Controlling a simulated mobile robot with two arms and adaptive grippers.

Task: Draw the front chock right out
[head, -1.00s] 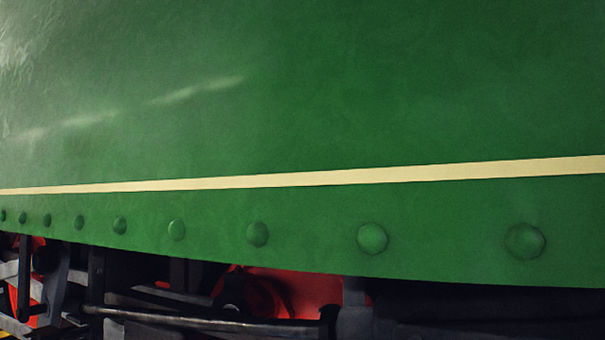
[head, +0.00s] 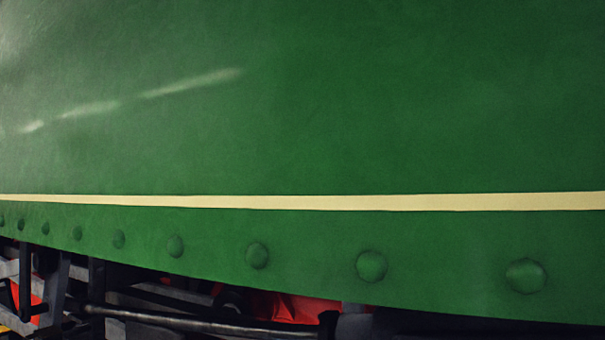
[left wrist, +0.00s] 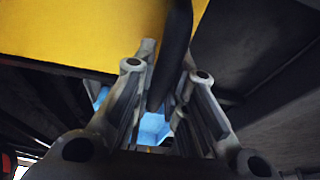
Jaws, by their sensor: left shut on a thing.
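In the left wrist view my left gripper (left wrist: 166,88) is shut on a dark rounded bar (left wrist: 174,45) that runs down between its two grey fingers. A yellow block-like thing (left wrist: 70,32) lies just beyond the fingers at the upper left. I cannot tell whether the bar is joined to it, or which of these is the front chock. A light blue thing (left wrist: 153,128) shows between the fingers, partly hidden by them. Neither gripper shows in the head view, and my right gripper is in no view.
The tram's green side panel (head: 320,110) fills most of the head view, with a cream stripe (head: 330,202) and a row of rivets. Dark rods and red parts (head: 285,306) show under its lower edge. Dark surfaces (left wrist: 240,45) crowd the gripper on the right.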

